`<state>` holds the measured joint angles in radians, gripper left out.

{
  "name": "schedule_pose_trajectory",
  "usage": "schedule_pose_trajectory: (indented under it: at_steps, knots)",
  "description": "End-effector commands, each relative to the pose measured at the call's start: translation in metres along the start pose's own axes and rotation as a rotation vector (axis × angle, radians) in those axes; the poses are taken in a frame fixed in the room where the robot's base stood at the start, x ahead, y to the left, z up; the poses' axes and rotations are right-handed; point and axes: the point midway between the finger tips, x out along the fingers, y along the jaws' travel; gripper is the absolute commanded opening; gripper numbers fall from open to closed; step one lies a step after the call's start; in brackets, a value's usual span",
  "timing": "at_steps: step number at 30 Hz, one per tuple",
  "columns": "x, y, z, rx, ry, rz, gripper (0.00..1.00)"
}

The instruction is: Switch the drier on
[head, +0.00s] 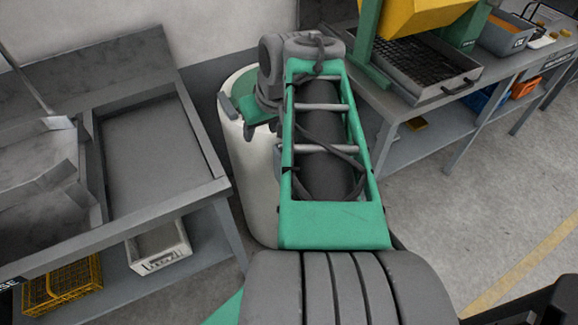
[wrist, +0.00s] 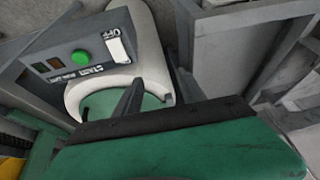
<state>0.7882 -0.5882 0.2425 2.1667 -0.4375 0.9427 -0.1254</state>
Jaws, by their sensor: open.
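The drier (head: 250,190) is a white drum standing between the two benches in the head view. My arm hides much of it. In the wrist view its white rim (wrist: 150,55) surrounds a green surface.
A grey sink bench (head: 150,135) stands left of the drier, with a yellow crate (head: 62,285) and a white crate (head: 158,248) below. A grey table (head: 405,100) at right bears a yellow-green machine (head: 415,15).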

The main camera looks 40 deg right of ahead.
Motion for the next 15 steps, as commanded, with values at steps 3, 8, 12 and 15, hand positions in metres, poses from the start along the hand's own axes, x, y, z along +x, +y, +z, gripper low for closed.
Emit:
schedule_pose_trajectory:
  at_steps: [3,8,12,15]
  knots:
    - [0.013,0.053,0.026,0.02,-0.006,0.049,0.47]
    - [0.008,0.072,0.035,0.016,-0.016,0.066,0.47]
    - [0.028,0.071,0.035,0.013,-0.018,0.064,0.47]
    - [0.049,0.072,0.035,0.012,-0.019,0.062,0.47]
